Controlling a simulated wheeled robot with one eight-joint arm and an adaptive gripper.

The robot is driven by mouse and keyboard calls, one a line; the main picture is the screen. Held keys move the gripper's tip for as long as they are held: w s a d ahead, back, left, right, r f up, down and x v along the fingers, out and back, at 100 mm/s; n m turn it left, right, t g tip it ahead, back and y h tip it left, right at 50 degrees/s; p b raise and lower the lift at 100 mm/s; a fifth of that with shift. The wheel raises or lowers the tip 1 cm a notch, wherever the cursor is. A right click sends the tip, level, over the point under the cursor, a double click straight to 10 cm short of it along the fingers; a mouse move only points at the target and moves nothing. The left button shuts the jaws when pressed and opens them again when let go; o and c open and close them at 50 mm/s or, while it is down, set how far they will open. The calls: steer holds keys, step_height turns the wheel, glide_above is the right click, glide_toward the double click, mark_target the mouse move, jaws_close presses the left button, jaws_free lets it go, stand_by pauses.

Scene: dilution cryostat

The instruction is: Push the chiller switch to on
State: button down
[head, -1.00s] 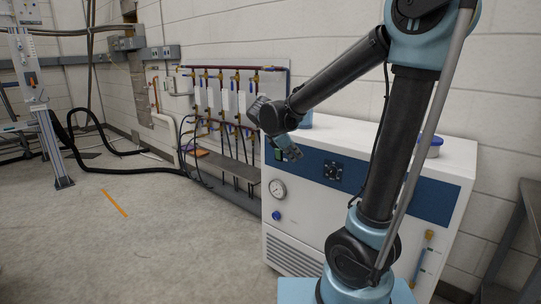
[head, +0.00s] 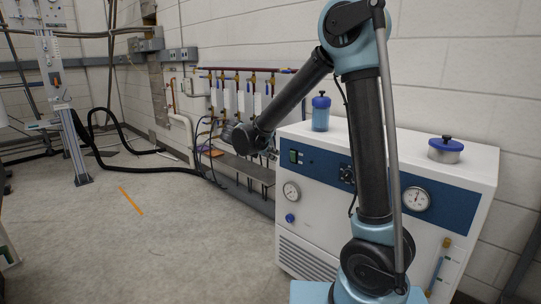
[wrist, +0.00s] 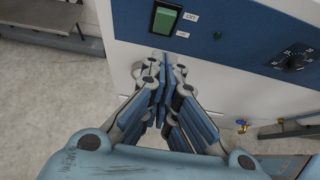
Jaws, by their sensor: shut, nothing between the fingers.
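The chiller (head: 325,220) is a white box with a dark blue front panel. Its switch (head: 294,156) is a small green rocker in a dark frame at the panel's left end. In the wrist view the switch (wrist: 165,18) is at the top edge, with small white labels beside it, apparently ON above OFF. I cannot tell which side is pressed in. My gripper (wrist: 162,65) is shut and empty, its fingertips just below the switch in the picture, with no clear contact. In the head view the fingers are hard to make out.
The panel also carries a black knob (head: 347,174) and a gauge (head: 416,199). A blue-lidded jar (head: 321,112) and a squat lidded pot (head: 445,150) stand on top. Pipes and valves (head: 240,95) line the wall behind. The floor at left is mostly clear.

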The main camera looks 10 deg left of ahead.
mark_target(292, 158)
steer(key=shift+w+d+f, duration=0.45)
steer(key=shift+w+d, duration=0.45)
steer(key=shift+w, duration=0.25)
steer(key=shift+w+d+f, duration=0.4)
steer(key=shift+w+d, duration=0.55)
steer(key=shift+w, duration=0.25)
steer(key=shift+w+d+f, duration=0.45)
steer(key=shift+w+d, duration=0.45)
steer(key=shift+w, duration=0.25)
steer(key=shift+a, duration=0.25)
steer(key=shift+r, duration=0.1)
